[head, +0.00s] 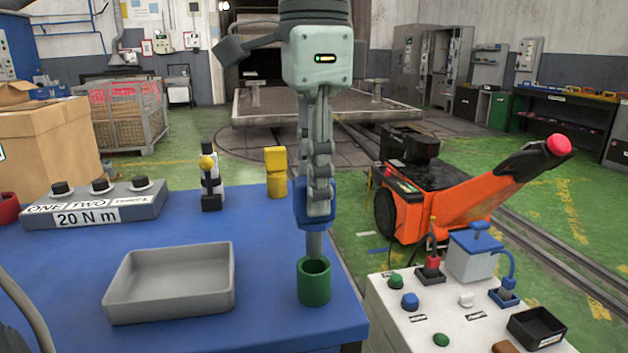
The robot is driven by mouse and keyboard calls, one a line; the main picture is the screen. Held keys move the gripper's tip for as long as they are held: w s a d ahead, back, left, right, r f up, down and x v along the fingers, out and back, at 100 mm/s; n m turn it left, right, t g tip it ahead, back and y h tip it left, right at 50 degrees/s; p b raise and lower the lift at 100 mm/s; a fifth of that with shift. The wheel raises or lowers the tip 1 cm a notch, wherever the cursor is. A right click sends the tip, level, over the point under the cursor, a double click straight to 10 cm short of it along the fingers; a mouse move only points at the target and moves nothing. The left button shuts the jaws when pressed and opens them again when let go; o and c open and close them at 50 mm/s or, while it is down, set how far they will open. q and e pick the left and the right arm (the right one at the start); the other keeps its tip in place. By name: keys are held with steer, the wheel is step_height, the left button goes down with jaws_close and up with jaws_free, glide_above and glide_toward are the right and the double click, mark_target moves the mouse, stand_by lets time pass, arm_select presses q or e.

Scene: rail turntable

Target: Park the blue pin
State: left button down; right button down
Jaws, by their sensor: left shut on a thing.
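The blue pin (298,207) has a blue head and a grey shaft (314,243) that points straight down. My left gripper (319,208) comes down from the top of the head view and is shut on the blue head. A green cup (313,286) stands upright on the blue table near its right front corner. The shaft's lower end overlaps the cup's mouth in the picture. I cannot tell whether the tip is inside the cup or just above it. My right gripper is not in view.
A grey tray (171,309) lies left of the cup. A yellow block (276,172), a small yellow-knobbed stand (209,182) and a grey "20 Nm" box (103,206) stand farther back. A white panel (398,320) with coloured plugs is on the right, before an orange cart (455,207).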

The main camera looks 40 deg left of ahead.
mark_target(314, 226)
arm_select(q)
steer(key=shift+f+b, duration=2.65)
steer(key=shift+f, duration=0.2)
steer(key=c, duration=1.2)
jaws_free()
step_height(314, 226, up, 12)
steer(key=shift+r, duration=0.1)
